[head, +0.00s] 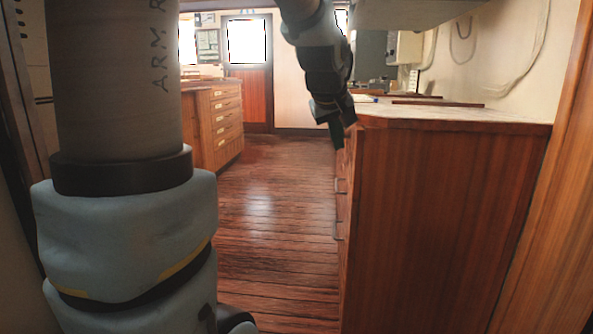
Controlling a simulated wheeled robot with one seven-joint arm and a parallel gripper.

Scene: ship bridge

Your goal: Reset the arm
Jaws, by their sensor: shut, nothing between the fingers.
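My arm shows in the head view, with a large grey and pale blue part of it close by at the left and its far end coming down from the top middle. My gripper (336,133) points downward beside the left front corner of the wooden cabinet (440,220). It is shut and holds nothing. The fingertips are dark and small in the view. I cannot tell whether they touch the cabinet's edge.
The cabinet's pale top (450,114) carries a few flat items toward the back. A wooden drawer unit (222,118) stands at the left back, and a door (250,85) is in the far wall. The plank floor (270,210) between them is clear.

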